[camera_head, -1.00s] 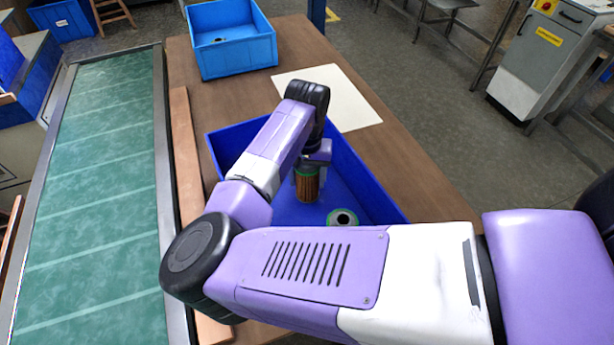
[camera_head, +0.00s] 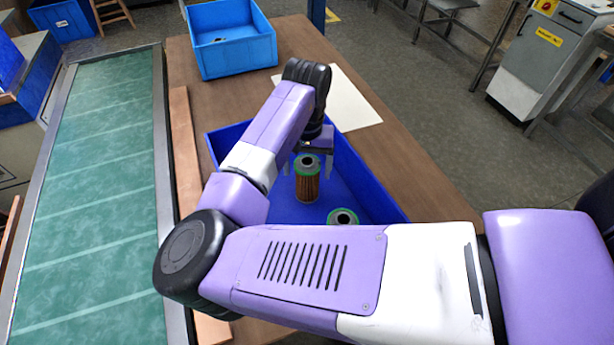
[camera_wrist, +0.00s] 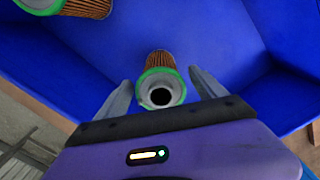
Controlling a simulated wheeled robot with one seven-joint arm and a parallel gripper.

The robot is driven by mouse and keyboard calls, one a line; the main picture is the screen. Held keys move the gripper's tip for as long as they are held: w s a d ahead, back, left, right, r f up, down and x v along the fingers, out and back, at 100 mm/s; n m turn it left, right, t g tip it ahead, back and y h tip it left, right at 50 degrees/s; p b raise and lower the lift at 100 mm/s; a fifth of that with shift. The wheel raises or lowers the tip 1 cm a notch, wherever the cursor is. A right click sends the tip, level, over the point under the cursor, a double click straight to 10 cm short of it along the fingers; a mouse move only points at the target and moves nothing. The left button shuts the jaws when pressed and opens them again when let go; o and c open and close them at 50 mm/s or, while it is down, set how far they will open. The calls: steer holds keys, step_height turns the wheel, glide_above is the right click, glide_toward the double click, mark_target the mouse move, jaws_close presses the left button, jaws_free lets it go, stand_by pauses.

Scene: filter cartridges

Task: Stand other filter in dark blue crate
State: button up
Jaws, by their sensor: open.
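A filter (camera_head: 308,180) with brown pleats and a green-rimmed top stands upright in the dark blue crate (camera_head: 362,168). A second filter (camera_head: 343,217) is in the same crate, nearer the camera; my arm hides its lower part. My gripper (camera_head: 314,162) is open and empty just behind and above the first filter. In the wrist view my gripper's fingers (camera_wrist: 163,86) are apart, with the filter's green rim and dark hole (camera_wrist: 160,97) between them and no contact visible. The second filter also shows at the top left of the wrist view (camera_wrist: 86,8).
A lighter blue crate (camera_head: 236,60) stands at the back of the brown table, with something small inside. A pale sheet (camera_head: 352,100) lies behind the dark blue crate. A green conveyor (camera_head: 90,190) runs along the left, with a wooden strip (camera_head: 186,150) beside it.

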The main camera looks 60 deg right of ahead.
step_height(320, 180, up, 8)
steer(key=shift+r+b, duration=0.1)
steer(key=shift+b, duration=0.25)
stand_by(0.4)
